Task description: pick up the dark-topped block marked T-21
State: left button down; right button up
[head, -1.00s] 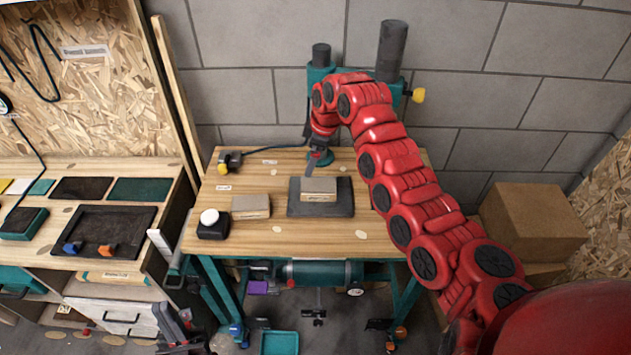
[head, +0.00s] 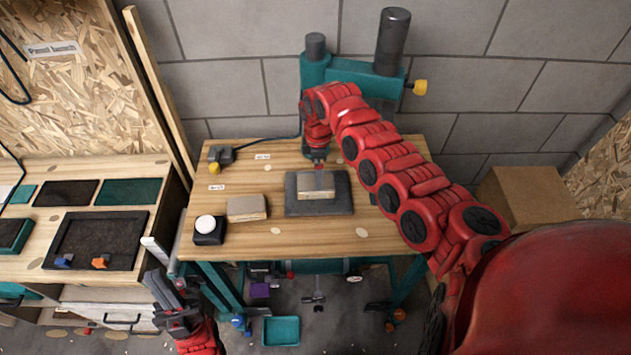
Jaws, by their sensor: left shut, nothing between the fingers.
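Two blocks with grey-brown tops and pale wooden sides are on the workbench in the head view. One block (head: 247,207) lies on the bare wood at the left. The other block (head: 316,183) lies on a dark plate (head: 335,204). Their markings are too small to read, so I cannot tell which is T-21. My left gripper (head: 163,284) is shut and empty, low at the left, in front of the bench and apart from both blocks. My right gripper (head: 318,166) is just behind the block on the plate; its fingers are mostly hidden.
A black box with a white round top (head: 209,226) stands left of the near block. A teal machine (head: 340,72) stands at the back. A side bench with a dark tray (head: 96,240) is at the left. The bench top's front right is clear.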

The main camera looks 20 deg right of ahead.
jog(key=shift+s+f, duration=0.15)
jog(key=shift+f, duration=0.4)
jog(key=shift+a+f+p, duration=0.1)
jog(key=shift+f+p, duration=0.15)
jog(key=shift+p, duration=0.1)
jog(key=f, duration=0.2)
jog(key=f+p, duration=0.1)
jog(key=shift+w+a+f, duration=0.2)
jog(key=shift+a, duration=0.05)
jog(key=shift+d+f, duration=0.1)
jog(key=shift+f, duration=0.6)
grip_shut()
jog(key=shift+r, duration=0.1)
